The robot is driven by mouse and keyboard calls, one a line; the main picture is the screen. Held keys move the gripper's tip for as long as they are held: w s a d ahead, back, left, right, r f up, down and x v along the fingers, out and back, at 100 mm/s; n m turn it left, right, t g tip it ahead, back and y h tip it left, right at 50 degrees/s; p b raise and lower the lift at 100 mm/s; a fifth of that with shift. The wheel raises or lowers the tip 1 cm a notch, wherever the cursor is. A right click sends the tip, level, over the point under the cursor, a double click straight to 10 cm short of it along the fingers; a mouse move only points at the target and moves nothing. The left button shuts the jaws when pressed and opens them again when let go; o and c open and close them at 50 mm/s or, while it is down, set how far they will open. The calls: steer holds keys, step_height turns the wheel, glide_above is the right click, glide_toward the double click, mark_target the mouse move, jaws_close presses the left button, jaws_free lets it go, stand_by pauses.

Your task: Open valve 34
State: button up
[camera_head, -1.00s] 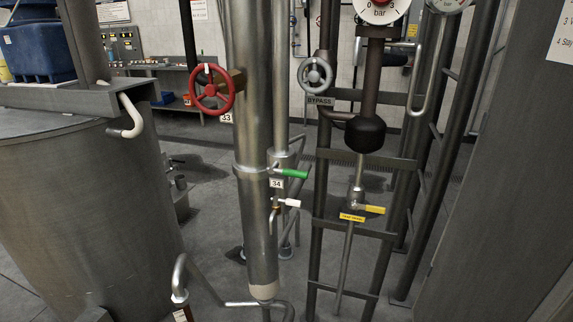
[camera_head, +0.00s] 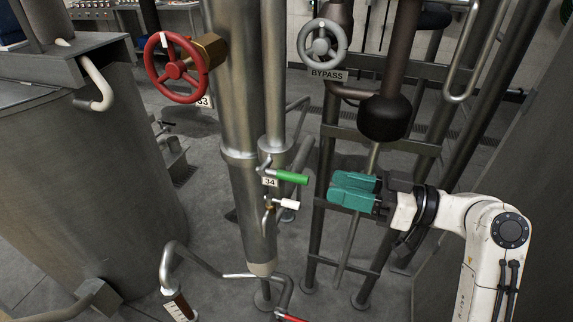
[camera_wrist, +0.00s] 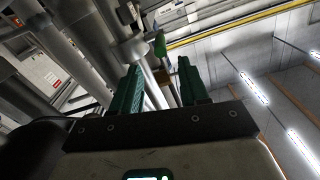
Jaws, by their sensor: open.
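Valve 34 has a green lever handle (camera_head: 292,177) on a thin pipe beside the large steel column, with a small "34" tag (camera_head: 269,182) just below it. The handle points to the right, nearly level. My gripper (camera_head: 333,188), with teal fingers, is just to the right of the handle in the picture, open and apart from it. In the wrist view my open fingers (camera_wrist: 160,64) show with the green handle (camera_wrist: 160,45) ahead, between and beyond the tips. Nothing is between the fingers.
A small white lever (camera_head: 290,204) sits just below the green one. A red handwheel (camera_head: 176,68) is upper left and a grey bypass handwheel (camera_head: 323,43) upper right. Dark frame posts (camera_head: 322,170) stand behind my gripper. A large tank (camera_head: 80,180) is at left.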

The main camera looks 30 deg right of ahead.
mark_target(282, 174)
steer(key=p+x, duration=0.2)
steer(key=x, duration=0.8)
steer(key=shift+a+f, duration=0.1)
jaws_close()
stand_by(0.4)
